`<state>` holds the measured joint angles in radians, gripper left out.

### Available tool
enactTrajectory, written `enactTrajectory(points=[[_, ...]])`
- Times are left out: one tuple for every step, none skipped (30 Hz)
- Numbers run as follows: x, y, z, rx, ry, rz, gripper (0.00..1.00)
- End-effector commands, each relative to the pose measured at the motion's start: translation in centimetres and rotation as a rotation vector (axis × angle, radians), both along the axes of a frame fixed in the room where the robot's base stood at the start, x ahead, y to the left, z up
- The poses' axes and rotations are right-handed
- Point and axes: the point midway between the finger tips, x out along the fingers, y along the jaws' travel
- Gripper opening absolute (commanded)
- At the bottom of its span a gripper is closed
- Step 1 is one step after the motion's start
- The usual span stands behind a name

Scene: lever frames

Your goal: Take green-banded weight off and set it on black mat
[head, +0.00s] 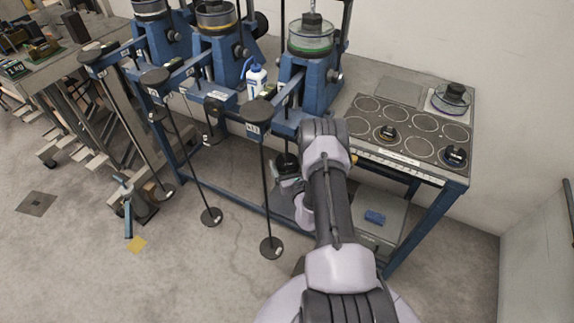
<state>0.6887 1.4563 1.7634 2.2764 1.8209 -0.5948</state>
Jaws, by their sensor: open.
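I cannot make out a green band on any weight. Dark round hanger plates hang low on rods under the lever arms: a right one (272,248), a middle one (211,216) and a left one (165,192). A dark board with pale rings (425,121) lies on the bench at right; I cannot tell whether it is the black mat. It bears a weight with a yellowish band (388,134) and one with a bluish band (455,156). My arm rises in front of the bench; its own bulk hides my gripper.
Blue lever frames (312,85) stand on the bench, their lever arms reaching toward me. A white bottle (256,78) stands between two. A glass dish (451,97) sits at back right. A side table (60,65) is at left.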

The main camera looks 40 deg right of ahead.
Motion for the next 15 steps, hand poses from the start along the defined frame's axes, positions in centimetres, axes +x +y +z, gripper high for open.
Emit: enactTrajectory(points=[[-0.01, 0.0, 0.0, 0.0, 0.0, 0.0, 0.82], [-0.02, 0.01, 0.0, 0.0, 0.0, 0.0, 0.76], [-0.02, 0.01, 0.0, 0.0, 0.0, 0.0, 0.68], [-0.02, 0.01, -0.01, 0.0, 0.0, 0.0, 0.62], [-0.02, 0.02, -0.01, 0.0, 0.0, 0.0, 0.56], [-0.03, 0.01, -0.02, 0.0, 0.0, 0.0, 0.48], [-0.03, 0.02, -0.02, 0.0, 0.0, 0.0, 0.42], [-0.03, 0.02, -0.02, 0.0, 0.0, 0.0, 0.36], [-0.04, 0.03, -0.01, 0.0, 0.0, 0.0, 0.29], [-0.04, 0.03, -0.01, 0.0, 0.0, 0.0, 0.23], [-0.04, 0.03, -0.02, 0.0, 0.0, 0.0, 0.17], [-0.04, 0.03, -0.02, 0.0, 0.0, 0.0, 0.09], [-0.04, 0.03, -0.02, 0.0, 0.0, 0.0, 0.03], [-0.04, 0.03, -0.03, 0.0, 0.001, 0.0, 0.0], [0.02, -0.04, 0.1, -0.001, -0.003, -0.001, 0.0]])
